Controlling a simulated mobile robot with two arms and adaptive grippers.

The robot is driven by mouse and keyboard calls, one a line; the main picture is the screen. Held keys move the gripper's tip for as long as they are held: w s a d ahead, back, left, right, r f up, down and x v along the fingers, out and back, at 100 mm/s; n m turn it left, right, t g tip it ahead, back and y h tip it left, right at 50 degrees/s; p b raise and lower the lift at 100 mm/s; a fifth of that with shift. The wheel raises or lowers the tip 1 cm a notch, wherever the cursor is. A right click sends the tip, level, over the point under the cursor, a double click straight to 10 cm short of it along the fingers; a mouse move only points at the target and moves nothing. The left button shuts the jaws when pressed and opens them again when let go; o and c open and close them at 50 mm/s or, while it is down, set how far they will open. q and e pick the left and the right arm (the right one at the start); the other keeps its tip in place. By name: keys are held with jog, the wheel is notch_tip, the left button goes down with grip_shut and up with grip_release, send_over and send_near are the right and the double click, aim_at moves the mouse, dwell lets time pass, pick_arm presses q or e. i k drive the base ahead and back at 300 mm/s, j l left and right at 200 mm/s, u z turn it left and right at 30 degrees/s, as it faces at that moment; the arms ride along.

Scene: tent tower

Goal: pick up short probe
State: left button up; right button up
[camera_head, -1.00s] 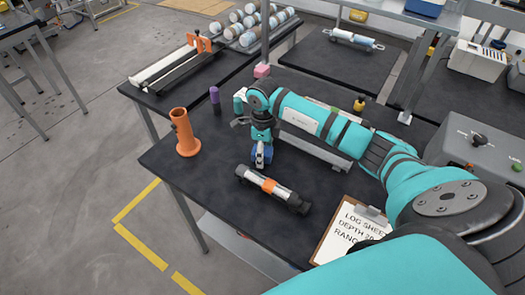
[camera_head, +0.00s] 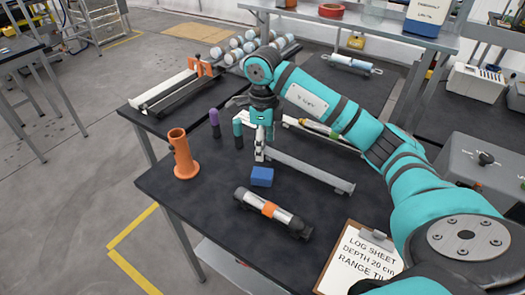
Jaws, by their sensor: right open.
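The short probe, a silver cylinder with an orange band and black ends (camera_head: 254,202), lies on its side on the dark near table (camera_head: 205,226), toward its front. My right gripper (camera_head: 260,156) is open and points down, behind the probe and apart from it. A blue block (camera_head: 262,177) sits on the table just in front of the fingertips, between them and the probe. I cannot tell whether the fingertips touch the block. My left gripper is not in view.
An orange holder (camera_head: 184,158) stands at the table's left, with purple (camera_head: 215,125) and green (camera_head: 238,134) cylinders behind. A grey rail (camera_head: 310,170) lies right of my gripper. A clipboard (camera_head: 356,262) lies at the front right. The table left of the probe is clear.

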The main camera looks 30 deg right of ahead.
aim_at(294, 223)
jog(key=z, duration=1.05)
